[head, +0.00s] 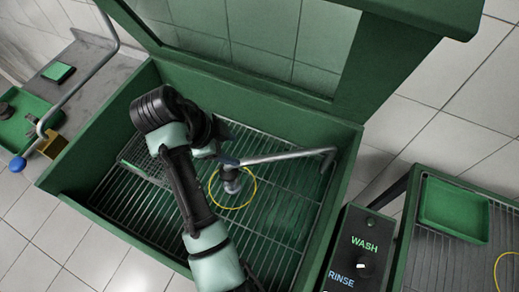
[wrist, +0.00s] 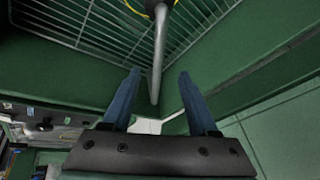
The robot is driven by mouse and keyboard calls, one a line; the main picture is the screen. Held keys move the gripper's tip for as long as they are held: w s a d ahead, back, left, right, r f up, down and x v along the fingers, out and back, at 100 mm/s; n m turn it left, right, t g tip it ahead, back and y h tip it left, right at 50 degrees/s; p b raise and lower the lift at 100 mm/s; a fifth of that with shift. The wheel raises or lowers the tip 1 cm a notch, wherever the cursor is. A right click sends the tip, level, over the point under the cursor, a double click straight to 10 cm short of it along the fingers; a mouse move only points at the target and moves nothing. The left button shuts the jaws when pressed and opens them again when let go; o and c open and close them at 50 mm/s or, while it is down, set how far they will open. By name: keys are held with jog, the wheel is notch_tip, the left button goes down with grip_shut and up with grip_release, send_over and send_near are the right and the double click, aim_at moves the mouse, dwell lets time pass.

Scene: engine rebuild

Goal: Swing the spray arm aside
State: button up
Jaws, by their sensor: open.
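The spray arm (head: 285,157) is a thin silver pipe inside the green washer cabinet. It runs from a bend near the right wall to a grey nozzle (head: 232,184) over the wire rack. My gripper (head: 232,149) is inside the cabinet at the nozzle end of the pipe, partly hidden behind my own wrist. In the wrist view, my gripper's (wrist: 158,75) blue fingers are spread wide. The spray arm (wrist: 159,50) shows in the gap between them, with clear space on both sides. I cannot tell how deep it lies between them.
A yellow ring (head: 213,197) lies on the wire rack (head: 270,228), around the nozzle as seen from above. The windowed lid (head: 265,35) stands raised at the back. A WASH/RINSE control box (head: 350,255) and a green tray (head: 453,211) are at the right.

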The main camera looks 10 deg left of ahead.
aim_at(251, 160)
jog(key=x, duration=1.1)
jog(key=shift+f+p, duration=0.3)
jog(key=shift+f, duration=0.1)
grip_shut()
dwell(0.8)
